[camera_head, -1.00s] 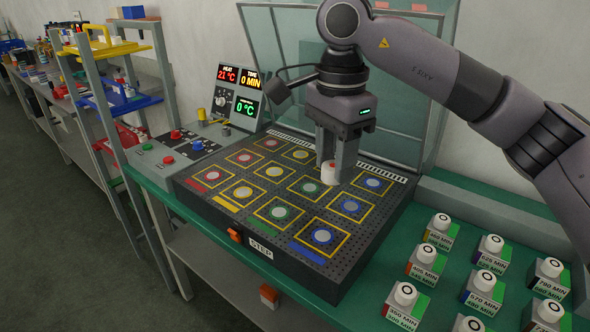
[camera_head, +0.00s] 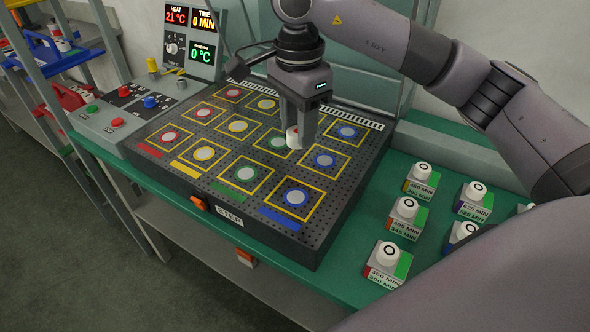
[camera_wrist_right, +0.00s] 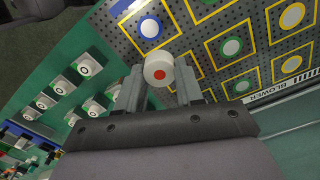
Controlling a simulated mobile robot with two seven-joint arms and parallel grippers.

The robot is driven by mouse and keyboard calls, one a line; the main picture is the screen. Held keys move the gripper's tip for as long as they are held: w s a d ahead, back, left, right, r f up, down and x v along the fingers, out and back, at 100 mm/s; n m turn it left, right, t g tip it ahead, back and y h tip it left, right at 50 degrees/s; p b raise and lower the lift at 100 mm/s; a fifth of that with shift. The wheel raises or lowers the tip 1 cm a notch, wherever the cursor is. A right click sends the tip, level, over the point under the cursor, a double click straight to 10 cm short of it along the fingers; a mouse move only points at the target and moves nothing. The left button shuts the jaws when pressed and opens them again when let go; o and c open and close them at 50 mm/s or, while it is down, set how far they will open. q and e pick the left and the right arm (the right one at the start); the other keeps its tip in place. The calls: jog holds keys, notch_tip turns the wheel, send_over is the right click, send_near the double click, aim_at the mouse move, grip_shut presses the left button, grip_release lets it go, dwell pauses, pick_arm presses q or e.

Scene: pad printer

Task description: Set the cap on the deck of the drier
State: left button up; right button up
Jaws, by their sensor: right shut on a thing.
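The cap is white with a red dot, and it is shut between the fingers of my right gripper (camera_head: 294,138). In the right wrist view the cap (camera_wrist_right: 159,71) sits at the fingertips, red dot toward the camera. The drier's deck (camera_head: 322,222) is a dark perforated panel with several yellow-framed squares holding red, yellow, green and blue discs. In the head view the cap appears over the far part of the deck, by a green-disc square (camera_head: 272,143). Its height above the deck is hard to tell. My left gripper is out of view.
A control panel (camera_head: 128,104) with red, green and blue knobs and lit readouts (camera_head: 188,30) stands left of the deck. Several labelled blocks with white knobs (camera_head: 388,258) stand on the green bench (camera_head: 345,275) at right. A clear cover rises behind the deck.

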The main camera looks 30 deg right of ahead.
aim_at(298, 188)
notch_tip(298, 188, down, 11)
jog(key=shift+f+p, duration=0.1)
jog(key=shift+p, duration=0.3)
jog(key=shift+f, duration=0.1)
jog(key=shift+f, duration=0.15)
jog(key=o, duration=1)
jog(key=shift+r, duration=0.2)
notch_tip(298, 188, up, 12)
jog(key=shift+b, duration=0.65)
